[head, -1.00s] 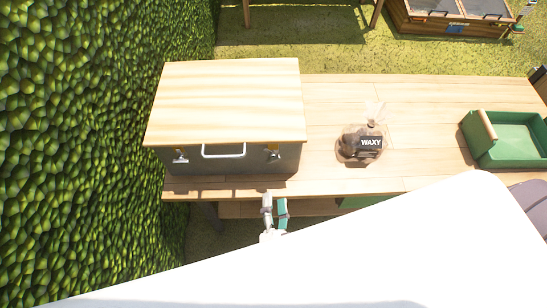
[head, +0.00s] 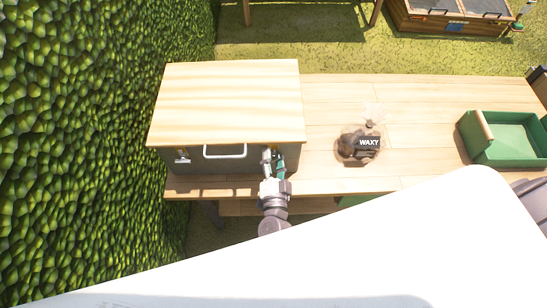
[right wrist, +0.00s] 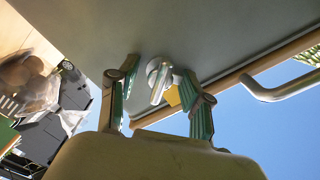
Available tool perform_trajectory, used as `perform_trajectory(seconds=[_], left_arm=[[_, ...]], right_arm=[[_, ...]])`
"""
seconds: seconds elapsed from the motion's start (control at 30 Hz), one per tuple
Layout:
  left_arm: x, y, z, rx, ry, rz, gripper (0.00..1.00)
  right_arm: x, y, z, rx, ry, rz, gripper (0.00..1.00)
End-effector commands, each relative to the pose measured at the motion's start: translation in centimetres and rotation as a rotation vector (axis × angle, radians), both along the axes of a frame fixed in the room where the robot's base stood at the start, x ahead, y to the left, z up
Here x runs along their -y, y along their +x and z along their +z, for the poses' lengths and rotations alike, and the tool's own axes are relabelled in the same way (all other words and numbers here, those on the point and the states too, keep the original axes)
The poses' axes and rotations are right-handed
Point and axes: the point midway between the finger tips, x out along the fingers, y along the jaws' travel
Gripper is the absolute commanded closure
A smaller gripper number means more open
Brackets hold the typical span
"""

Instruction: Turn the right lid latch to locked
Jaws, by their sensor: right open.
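A dark grey box with a pale wooden lid (head: 228,100) stands at the left end of the table. Its front has a silver handle (head: 224,156) and a left latch (head: 182,158). The right latch (right wrist: 158,80), silver with a yellow part beside it, shows in the right wrist view. My right gripper (head: 272,156) is open, its green-padded fingers reaching the box front at the right latch. In the right wrist view the fingers (right wrist: 158,92) stand on either side of the latch, apart from it. In the head view the gripper mostly hides this latch. My left gripper is not in view.
A green tray (head: 500,155) is at the far right. A leafy hedge (head: 100,130) borders the left. My white body covers the lower right.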

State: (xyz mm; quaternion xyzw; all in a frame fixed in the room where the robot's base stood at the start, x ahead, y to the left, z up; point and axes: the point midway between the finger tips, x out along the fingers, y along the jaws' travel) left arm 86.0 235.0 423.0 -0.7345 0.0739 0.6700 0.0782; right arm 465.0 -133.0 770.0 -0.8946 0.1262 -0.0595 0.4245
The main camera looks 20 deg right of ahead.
Motion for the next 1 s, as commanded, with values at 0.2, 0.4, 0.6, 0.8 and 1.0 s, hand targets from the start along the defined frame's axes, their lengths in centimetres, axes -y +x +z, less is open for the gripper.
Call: perform_trajectory(seconds=[0.2,0.4,0.6,0.8,1.0], left_arm=[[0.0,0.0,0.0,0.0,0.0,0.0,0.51],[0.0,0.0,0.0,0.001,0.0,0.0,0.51],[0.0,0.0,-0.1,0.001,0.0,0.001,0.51],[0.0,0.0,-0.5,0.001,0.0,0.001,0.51],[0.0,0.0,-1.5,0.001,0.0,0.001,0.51]], right_arm=[[0.0,0.0,0.0,0.0,0.0,0.0,0.67],[0.0,-0.1,0.0,0.0,0.0,0.0,1.0],[0.0,-0.1,0.0,0.002,0.006,0.0,1.0],[0.0,-0.1,-0.2,0.018,0.059,-0.001,1.0],[0.0,-0.1,-0.3,0.052,0.183,-0.002,1.0]])
